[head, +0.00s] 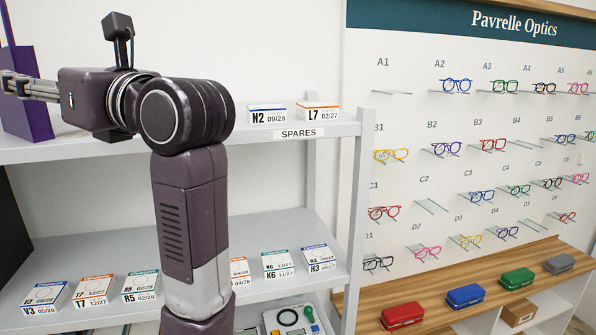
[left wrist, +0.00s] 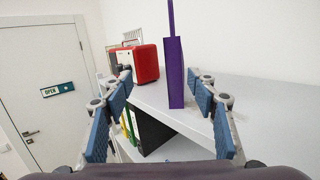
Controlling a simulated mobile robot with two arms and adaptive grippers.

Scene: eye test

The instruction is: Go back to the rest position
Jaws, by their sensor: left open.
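My left arm rises from the bottom of the head view and bends left. My left gripper (head: 14,86) is at the far left edge, above the upper shelf. In the left wrist view the left gripper (left wrist: 161,82) is open, with its blue-padded fingers wide apart. A purple upright thing, perhaps a gift bag, (left wrist: 175,85) stands on the shelf and shows between the fingers there, touching neither. It also stands behind the gripper in the head view (head: 36,118). How deep it is between the fingers I cannot tell. My right gripper is not in view.
The upper shelf (head: 285,148) holds two small boxes at right, N2 (head: 267,114) and L7 (head: 317,112). More boxes lie on the lower shelf (head: 90,262). A glasses display wall (head: 470,200) is at right. A red case (left wrist: 146,62) stands left of the purple thing.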

